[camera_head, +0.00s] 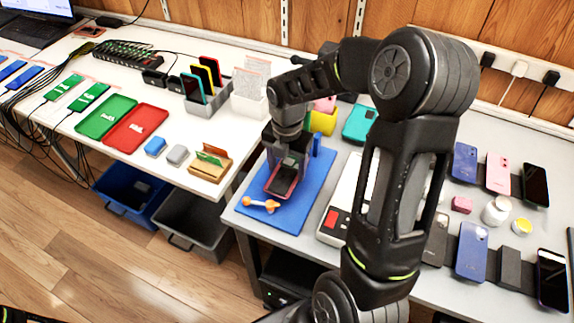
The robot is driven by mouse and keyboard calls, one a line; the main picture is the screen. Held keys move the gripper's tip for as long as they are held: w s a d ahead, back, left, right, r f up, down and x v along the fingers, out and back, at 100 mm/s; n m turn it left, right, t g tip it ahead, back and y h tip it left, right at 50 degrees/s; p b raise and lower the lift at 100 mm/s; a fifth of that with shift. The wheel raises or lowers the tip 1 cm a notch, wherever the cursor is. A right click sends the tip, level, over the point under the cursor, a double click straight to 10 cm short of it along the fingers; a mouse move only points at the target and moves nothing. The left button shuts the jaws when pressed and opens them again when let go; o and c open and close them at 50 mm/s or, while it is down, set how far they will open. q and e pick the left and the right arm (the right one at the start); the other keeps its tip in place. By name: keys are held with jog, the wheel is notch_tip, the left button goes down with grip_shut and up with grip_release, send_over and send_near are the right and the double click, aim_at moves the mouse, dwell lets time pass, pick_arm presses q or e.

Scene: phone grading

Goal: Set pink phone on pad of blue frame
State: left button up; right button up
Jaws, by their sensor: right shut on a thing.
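My right gripper (287,160) points down over a blue mat (304,205) on the grey table. It is shut on a phone (282,181) with a dark screen and a pink-red edge, which lies roughly flat at or just above the mat; I cannot tell whether it touches. A blue upright piece (317,143) stands just behind and right of the gripper; this may be part of the blue frame, and its pad cannot be made out. My left gripper is out of view.
An orange-and-white object (262,204) lies on the mat's near left part. Green (105,116) and red (136,128) trays lie left.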

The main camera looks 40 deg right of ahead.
jog(key=o, duration=1.8)
jog(key=shift+r+p, duration=0.6)
jog(key=shift+r, duration=0.05)
notch_tip(320, 180, up, 7)
jog(key=p, duration=0.6)
dwell(0.9)
